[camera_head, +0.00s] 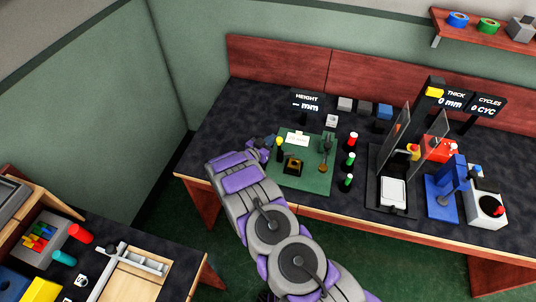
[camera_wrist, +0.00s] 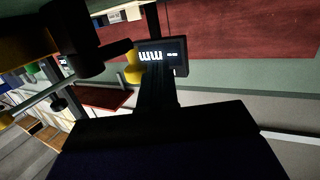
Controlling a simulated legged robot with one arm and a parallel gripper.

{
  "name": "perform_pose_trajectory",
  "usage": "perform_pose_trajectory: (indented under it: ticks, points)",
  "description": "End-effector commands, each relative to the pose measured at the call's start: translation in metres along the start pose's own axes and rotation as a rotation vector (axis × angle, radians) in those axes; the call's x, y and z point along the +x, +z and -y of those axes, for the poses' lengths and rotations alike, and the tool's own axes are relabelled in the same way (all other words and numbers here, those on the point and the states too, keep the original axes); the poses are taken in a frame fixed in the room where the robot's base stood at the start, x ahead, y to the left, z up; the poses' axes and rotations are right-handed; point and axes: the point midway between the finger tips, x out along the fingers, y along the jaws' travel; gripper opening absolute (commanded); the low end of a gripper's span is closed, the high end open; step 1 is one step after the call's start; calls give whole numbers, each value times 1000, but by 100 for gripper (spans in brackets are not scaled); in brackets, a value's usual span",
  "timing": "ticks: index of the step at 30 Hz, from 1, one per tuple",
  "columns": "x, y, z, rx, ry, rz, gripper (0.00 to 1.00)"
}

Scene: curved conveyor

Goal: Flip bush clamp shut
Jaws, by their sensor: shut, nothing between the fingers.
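A green base plate (camera_head: 313,182) lies on the dark bench. The clamp's yellow knob (camera_head: 279,143) stands upright near its left edge. A brass bush (camera_head: 292,164) sits in a dark block on the plate. My gripper (camera_head: 264,145) is shut and empty, just left of the yellow knob; I cannot tell whether it touches. In the wrist view my gripper (camera_wrist: 156,95) is a dark shape, with the yellow knob (camera_wrist: 133,66) beside it at left. The clamp's lower part is partly hidden by my gripper.
The height display (camera_head: 307,102) stands behind the plate; it also shows in the wrist view (camera_wrist: 163,57). A gauge stand (camera_head: 326,147) is on the plate's right side. A press with clear shields (camera_head: 392,145) stands further right.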

Motion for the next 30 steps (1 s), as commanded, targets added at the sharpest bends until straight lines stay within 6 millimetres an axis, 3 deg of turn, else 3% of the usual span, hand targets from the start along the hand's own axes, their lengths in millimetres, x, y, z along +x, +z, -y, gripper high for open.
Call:
perform_pose_trajectory:
  ticks: [30]
  points:
    - [8,0,0,-3,0,-1,0]
